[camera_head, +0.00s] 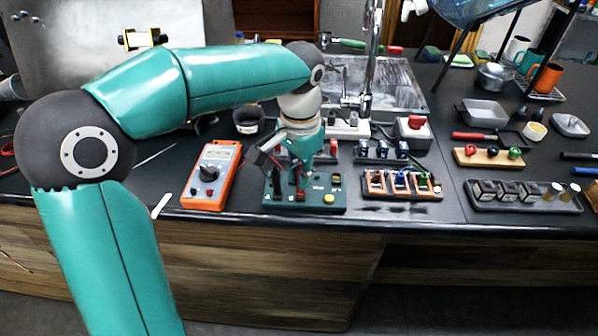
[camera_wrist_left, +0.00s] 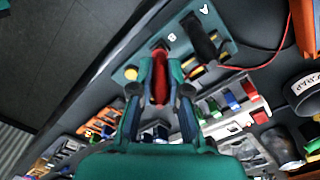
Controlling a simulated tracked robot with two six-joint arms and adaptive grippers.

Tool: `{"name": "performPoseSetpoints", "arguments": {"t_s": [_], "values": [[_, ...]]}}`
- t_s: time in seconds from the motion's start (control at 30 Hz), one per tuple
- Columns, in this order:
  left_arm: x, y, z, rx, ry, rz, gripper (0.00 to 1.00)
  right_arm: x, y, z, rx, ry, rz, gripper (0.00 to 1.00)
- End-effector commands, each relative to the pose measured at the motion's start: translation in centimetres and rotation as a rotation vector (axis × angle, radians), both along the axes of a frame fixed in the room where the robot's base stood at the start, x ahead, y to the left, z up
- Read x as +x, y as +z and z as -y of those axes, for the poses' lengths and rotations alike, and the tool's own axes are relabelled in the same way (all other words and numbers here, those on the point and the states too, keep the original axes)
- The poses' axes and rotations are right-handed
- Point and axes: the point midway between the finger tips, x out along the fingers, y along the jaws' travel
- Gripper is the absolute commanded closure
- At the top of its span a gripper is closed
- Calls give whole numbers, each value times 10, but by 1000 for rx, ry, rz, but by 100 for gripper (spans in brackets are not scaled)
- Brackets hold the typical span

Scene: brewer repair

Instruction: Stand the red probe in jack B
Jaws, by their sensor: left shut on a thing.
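The green jack board (camera_head: 325,205) lies near the bench's front edge, with letters A and B on it. My left gripper (camera_head: 301,168) is over the board, pointing down. It is shut on the red probe (camera_wrist_left: 160,80), which shows between the fingers in the left wrist view. The red probe (camera_head: 301,183) looks upright at jack B (camera_wrist_left: 162,45). Whether its tip is inside the jack or just above it I cannot tell, as the fingers and probe hide it. A black probe (camera_wrist_left: 203,42) stands at jack A. My right gripper is out of view.
An orange multimeter (camera_head: 212,175) lies left of the board. A tray of orange-framed parts (camera_head: 400,198) is close on the right. A yellow button (camera_head: 328,199) sits on the board. A sink and tap (camera_head: 372,75) stand behind.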

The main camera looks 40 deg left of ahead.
Motion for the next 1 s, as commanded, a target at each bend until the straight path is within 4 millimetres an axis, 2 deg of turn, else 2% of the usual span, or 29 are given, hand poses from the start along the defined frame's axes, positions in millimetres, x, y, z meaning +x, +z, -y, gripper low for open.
{"name": "performPoseSetpoints", "arguments": {"t_s": [1.0], "values": [[0, -8, -1, 0, 2, 0, 100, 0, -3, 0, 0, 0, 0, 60]]}}
